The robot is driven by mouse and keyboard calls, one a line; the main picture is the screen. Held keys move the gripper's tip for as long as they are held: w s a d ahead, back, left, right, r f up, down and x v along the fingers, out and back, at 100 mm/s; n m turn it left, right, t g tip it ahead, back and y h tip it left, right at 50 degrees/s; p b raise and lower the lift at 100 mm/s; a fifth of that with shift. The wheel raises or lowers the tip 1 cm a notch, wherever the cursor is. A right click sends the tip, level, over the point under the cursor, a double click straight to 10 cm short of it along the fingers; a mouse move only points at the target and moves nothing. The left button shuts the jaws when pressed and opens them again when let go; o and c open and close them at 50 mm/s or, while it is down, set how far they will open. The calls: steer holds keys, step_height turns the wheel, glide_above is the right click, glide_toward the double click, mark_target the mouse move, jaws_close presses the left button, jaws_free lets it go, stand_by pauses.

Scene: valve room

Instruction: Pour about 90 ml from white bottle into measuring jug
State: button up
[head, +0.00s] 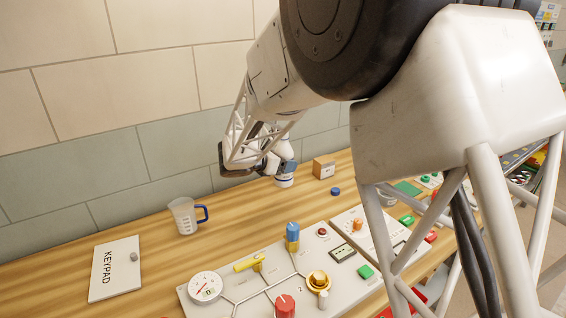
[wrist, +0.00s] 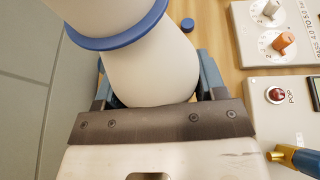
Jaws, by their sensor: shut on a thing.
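The white bottle (head: 284,181) has a blue band and is at the far side of the bench, partly hidden by my gripper (head: 274,166). In the wrist view the white bottle (wrist: 150,68) fills the space between the two fingers of my gripper (wrist: 156,84), which are shut on it. I cannot tell whether its base touches the bench. The clear measuring jug (head: 184,217) with a blue handle stands upright to the left, apart from my gripper. Its contents are too small to tell.
A small blue cap (head: 335,191) lies right of the bottle, near a wooden box (head: 323,168). A valve panel (head: 237,288) with gauge and knobs lies in front. A keypad board (head: 115,270) lies at left. Bare wood separates jug and bottle; a tiled wall stands behind.

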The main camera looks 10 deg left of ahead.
steer(key=shift+a, duration=0.1)
steer(key=s+a+n+t+y, duration=0.3)
steer(key=s+a+n+y, duration=0.6)
steer(key=s+a, duration=0.7)
steer(key=shift+s+a+f+y, duration=0.4)
steer(key=shift+s+f, duration=0.05)
steer(key=shift+d+f+n+t+h, duration=0.15)
steer(key=shift+f+n+t+h, duration=0.65)
steer(key=shift+n, duration=1.15)
steer(key=shift+d+f+n+t+h, duration=0.2)
steer(key=shift+f+n+h, duration=1)
steer(key=shift+n, duration=0.8)
steer(key=shift+d+f+n+t+h, duration=0.1)
steer(key=shift+f+n+t+h, duration=0.6)
steer(key=shift+n+h, duration=0.9)
